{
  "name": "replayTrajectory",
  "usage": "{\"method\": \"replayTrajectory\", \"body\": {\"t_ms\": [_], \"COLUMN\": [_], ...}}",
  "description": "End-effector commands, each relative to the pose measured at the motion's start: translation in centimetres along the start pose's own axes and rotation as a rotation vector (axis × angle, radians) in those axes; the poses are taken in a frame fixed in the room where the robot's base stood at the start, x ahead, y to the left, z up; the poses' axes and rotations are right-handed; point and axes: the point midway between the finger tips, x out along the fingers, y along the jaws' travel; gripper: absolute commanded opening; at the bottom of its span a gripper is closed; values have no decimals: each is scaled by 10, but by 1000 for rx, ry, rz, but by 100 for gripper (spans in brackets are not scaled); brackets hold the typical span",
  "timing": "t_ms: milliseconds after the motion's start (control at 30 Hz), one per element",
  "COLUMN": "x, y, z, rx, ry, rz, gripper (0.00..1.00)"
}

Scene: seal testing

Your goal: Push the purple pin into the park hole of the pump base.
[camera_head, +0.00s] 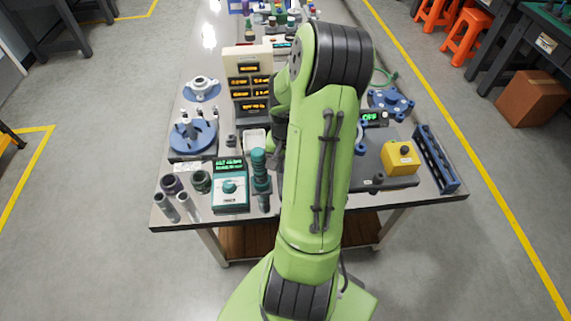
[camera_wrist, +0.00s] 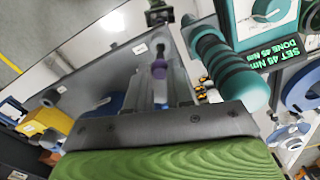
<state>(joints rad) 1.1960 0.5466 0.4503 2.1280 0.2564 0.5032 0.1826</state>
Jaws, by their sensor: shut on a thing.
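In the head view my own arm hides the gripper and the pin. I cannot tell for sure which part is the pump base. A blue part (camera_head: 361,137) shows partly beside my arm, and some blue (camera_wrist: 111,104) shows beside the gripper in the wrist view. No park hole can be made out.
A teal-handled tool (camera_head: 260,172) and a teal tester (camera_head: 230,190) stand left of my arm. A yellow box (camera_head: 400,158) and a dark blue rack (camera_head: 436,158) stand on the right. A blue round fixture (camera_head: 193,138) and a display tower (camera_head: 248,80) stand left.

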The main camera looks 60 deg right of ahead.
Motion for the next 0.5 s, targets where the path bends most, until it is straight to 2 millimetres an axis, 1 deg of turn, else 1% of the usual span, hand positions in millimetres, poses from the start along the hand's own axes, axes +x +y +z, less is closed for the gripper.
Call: {"method": "replayTrajectory", "body": {"t_ms": [500], "x": [18], "y": [0], "z": [0], "rx": [-1], "ry": [0], "rz": [0], "gripper": [0]}}
